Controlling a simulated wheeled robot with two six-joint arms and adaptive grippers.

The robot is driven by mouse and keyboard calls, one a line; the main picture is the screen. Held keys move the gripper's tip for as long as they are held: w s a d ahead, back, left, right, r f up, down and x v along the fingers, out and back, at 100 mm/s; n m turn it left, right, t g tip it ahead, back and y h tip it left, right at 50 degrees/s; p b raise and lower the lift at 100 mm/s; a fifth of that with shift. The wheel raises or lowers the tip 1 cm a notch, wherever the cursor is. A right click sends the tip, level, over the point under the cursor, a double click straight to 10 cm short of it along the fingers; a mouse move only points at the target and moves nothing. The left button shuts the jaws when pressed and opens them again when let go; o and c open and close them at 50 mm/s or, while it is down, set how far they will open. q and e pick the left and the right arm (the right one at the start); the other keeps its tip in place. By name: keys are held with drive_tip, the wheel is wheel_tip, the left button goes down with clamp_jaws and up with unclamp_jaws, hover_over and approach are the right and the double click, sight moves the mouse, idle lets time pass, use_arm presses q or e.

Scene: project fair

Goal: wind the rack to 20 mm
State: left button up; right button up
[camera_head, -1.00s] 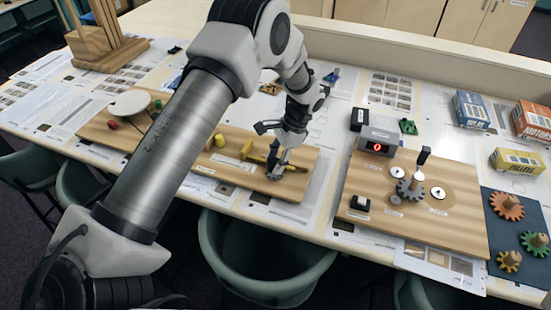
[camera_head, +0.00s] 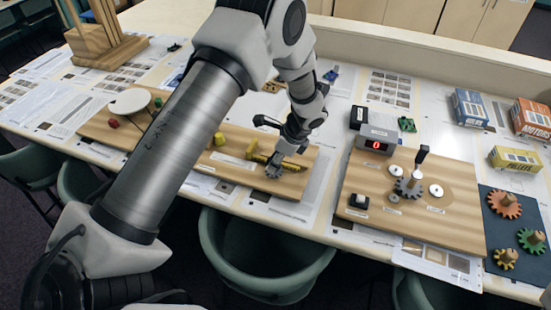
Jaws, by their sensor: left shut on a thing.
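My left gripper (camera_head: 278,163) reaches down over the right end of the left wooden board (camera_head: 225,185). It is shut on a small part beside a grey toothed gear (camera_head: 273,172); the fingers hide most of that part, which seems to be the winding handle. A yellow bar, apparently the rack (camera_head: 253,151), lies next to the gear, partly behind the gripper. Its scale and teeth are too small to read. My right gripper is not in view.
A second wooden board (camera_head: 425,225) to the right carries gears, a black-handled crank (camera_head: 421,155) and a grey box with a red digit (camera_head: 379,141). Loose gears lie on a dark mat (camera_head: 513,268). Small boxes (camera_head: 468,108) stand behind. A green chair (camera_head: 265,265) stands in front.

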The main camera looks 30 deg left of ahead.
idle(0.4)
use_arm(q)
drive_tip(key=o, duration=1.1)
drive_tip(key=v, duration=1.2)
drive_tip(key=shift+d, duration=0.15)
